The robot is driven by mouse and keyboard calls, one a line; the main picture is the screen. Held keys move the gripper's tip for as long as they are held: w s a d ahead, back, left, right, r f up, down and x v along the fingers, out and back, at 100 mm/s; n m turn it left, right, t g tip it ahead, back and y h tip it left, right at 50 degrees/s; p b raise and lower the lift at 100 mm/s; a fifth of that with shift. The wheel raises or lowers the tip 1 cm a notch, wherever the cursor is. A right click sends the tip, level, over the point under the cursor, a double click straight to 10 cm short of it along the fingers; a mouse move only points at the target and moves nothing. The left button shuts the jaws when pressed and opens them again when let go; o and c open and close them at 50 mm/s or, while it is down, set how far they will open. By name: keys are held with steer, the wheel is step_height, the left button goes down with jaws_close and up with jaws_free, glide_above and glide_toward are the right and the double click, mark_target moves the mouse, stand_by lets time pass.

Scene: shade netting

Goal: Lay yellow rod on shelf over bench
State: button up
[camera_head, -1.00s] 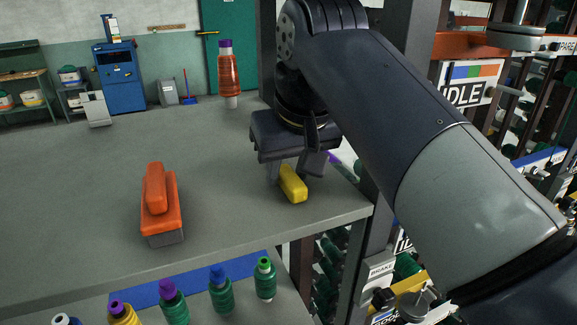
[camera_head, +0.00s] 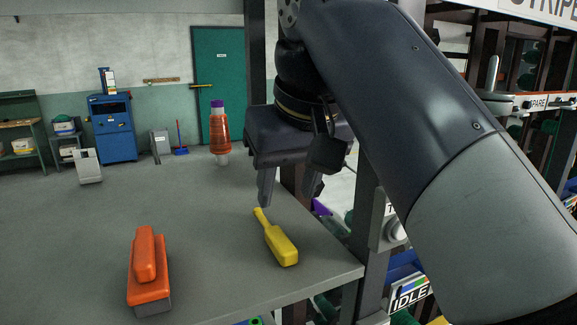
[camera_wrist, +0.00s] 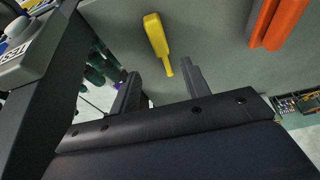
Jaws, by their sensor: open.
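The yellow rod (camera_head: 281,246), a thick block with a thinner neck, lies flat on the grey top (camera_head: 205,220) near its right front edge. It also shows in the wrist view (camera_wrist: 157,36), thin end toward the fingers. My gripper (camera_head: 290,188) is open and empty, above and behind the rod's thin end in the head view. Its two fingers (camera_wrist: 160,84) are apart from the rod in the wrist view. I cannot tell from these frames whether this grey top is the shelf over the bench.
An orange brush-like tool (camera_head: 148,270) lies to the left of the rod. An orange bottle with a purple cap (camera_head: 219,133) stands farther back. A dark post (camera_head: 371,235) and a rack with signs are on the right. The middle of the grey top is clear.

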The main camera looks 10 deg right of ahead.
steer(key=shift+v, duration=1.2)
steer(key=shift+c, duration=0.6)
